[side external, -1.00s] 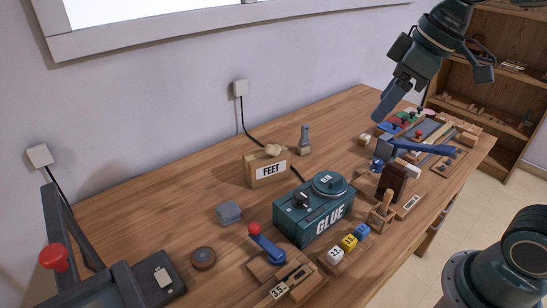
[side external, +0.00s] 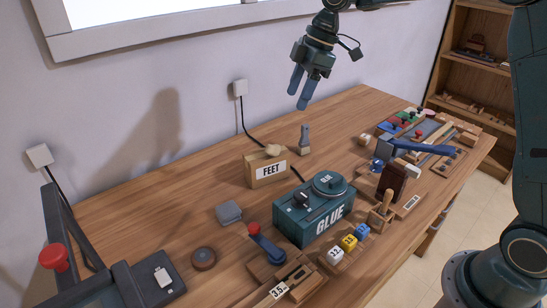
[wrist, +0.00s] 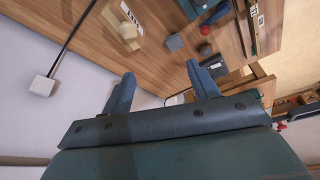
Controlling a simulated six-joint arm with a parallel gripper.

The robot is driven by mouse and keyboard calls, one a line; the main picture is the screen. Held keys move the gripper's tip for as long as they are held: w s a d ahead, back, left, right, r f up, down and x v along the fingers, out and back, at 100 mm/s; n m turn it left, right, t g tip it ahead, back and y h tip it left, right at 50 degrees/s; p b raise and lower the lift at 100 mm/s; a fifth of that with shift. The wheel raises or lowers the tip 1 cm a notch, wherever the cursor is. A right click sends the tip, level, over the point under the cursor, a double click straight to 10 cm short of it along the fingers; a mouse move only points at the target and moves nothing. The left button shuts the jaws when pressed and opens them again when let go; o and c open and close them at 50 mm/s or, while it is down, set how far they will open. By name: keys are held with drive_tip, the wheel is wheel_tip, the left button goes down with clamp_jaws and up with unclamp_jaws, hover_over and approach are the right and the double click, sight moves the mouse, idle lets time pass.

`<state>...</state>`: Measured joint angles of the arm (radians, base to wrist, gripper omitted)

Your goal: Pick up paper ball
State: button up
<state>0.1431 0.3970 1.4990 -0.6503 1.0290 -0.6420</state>
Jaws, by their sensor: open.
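A small cream lump that looks like the paper ball (side external: 273,150) rests on top of the tan box labelled FEET (side external: 262,171) in the side view. In the wrist view the lump (wrist: 128,31) shows on the box at the upper left. My gripper (side external: 298,100) hangs high above the back of the table, above and slightly right of the box. Its two blue fingers are apart with nothing between them, as the wrist view also shows (wrist: 160,70).
A green GLUE box (side external: 312,212) stands in front of the FEET box. A grey upright piece (side external: 304,140) stands to its right, and a grey block (side external: 229,212) lies front left. A black cable (side external: 245,122) runs from the wall outlet. Bare wood lies left of the box.

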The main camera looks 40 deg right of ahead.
sight(274, 146)
drive_tip(key=shift+w+d+f+n+g+y, duration=0.25)
drive_tip(key=shift+w+f+n, duration=0.9)
drive_tip(key=shift+f, duration=1.2)
drive_tip(key=shift+w+d+f+n+g+y, duration=0.15)
drive_tip(key=shift+w+d+f+n+g, duration=0.35)
drive_tip(key=shift+w+f, duration=1.55)
drive_tip(key=shift+w+d+f+n+g+y, duration=0.2)
drive_tip(key=shift+w+f+n, duration=0.85)
drive_tip(key=shift+f, duration=1.6)
drive_tip(key=shift+a+f, duration=0.1)
drive_tip(key=shift+x, duration=3.05)
drive_tip(key=c, duration=1.1)
